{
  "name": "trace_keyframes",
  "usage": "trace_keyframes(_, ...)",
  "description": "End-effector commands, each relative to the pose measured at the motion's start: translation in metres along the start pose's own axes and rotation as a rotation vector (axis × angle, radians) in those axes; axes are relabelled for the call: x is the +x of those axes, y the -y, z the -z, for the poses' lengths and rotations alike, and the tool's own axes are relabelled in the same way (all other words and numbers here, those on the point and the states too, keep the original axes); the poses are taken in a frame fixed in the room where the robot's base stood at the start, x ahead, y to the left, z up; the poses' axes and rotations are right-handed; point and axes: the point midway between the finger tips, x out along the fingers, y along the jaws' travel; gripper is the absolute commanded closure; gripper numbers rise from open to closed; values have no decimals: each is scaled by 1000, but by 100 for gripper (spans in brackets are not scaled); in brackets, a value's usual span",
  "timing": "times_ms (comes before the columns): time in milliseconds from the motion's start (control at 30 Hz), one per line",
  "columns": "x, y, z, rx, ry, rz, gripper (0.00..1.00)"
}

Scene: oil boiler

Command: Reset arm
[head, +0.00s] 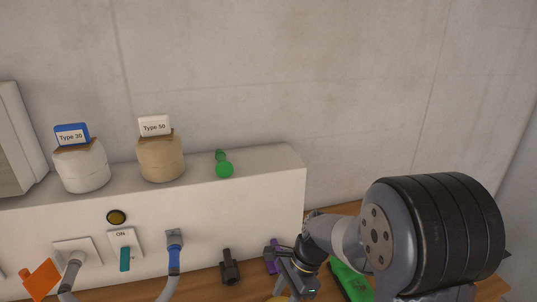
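My gripper (291,272) is at the bottom of the head view, right of the middle, in front of the white ledge and above the wooden surface. It is small, dark and seen from behind, so whether its fingers are open or shut is unclear. My arm comes in from the right, with a large black ribbed joint. A purple item (271,258) shows just behind my gripper, and a green item (352,282) lies to its right, partly covered by my arm.
On the white ledge (265,163) stand a "Type 30" jar (82,169), a "Type 50" jar (160,160) and a green item (224,169). Its front has a teal ON switch (125,260) and a blue-ended hose (174,258). A black fitting (230,267) is right of these.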

Motion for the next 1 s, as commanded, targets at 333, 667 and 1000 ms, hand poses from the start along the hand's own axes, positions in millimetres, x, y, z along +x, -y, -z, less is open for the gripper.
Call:
trace_keyframes(333,8,2,14,0,-2,7,59)
trace_keyframes(667,-14,6,10,1,0,1,59)
trace_keyframes(1000,-15,6,10,0,-2,3,59)
